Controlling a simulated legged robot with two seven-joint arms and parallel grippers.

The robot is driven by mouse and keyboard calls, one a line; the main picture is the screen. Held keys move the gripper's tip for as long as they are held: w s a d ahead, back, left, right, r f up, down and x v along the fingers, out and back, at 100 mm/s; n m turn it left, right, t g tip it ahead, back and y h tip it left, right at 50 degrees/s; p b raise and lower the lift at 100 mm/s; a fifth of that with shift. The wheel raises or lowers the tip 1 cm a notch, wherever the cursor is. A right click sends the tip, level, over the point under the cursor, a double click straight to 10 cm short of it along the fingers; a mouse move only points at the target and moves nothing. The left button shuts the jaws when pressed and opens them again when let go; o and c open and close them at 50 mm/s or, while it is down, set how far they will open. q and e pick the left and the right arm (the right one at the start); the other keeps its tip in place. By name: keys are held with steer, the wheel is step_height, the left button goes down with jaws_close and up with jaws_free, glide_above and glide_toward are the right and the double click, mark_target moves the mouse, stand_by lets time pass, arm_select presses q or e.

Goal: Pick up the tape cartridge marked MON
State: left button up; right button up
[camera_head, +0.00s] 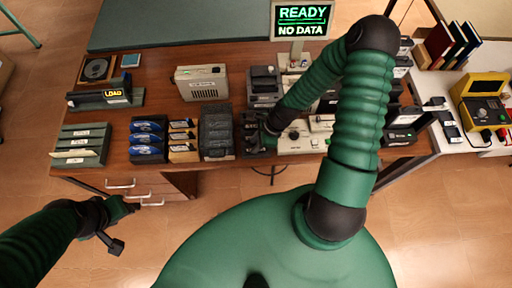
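Several racks of cartridge-like items stand along the table's front: a grey-green set (80,145), a blue set (147,138), a set in a wooden holder (183,140) and a dark set (216,132). Their labels are too small to read, so I cannot tell which one is marked MON. My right gripper (263,140) is down at the front of the table, by a dark slotted holder (249,125) right of the dark set. Its fingers blend into the dark items, and any hold is hidden. My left gripper (122,228) is open and empty, in front of the table and below its edge.
A READY / NO DATA screen (302,20) is at the back. Machines crowd the table around my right arm. A yellow device (481,100) sits far right. Open drawers (150,190) jut out near my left gripper.

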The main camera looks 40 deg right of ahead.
steer(key=shift+w, duration=0.1)
jaws_close()
stand_by(0.3)
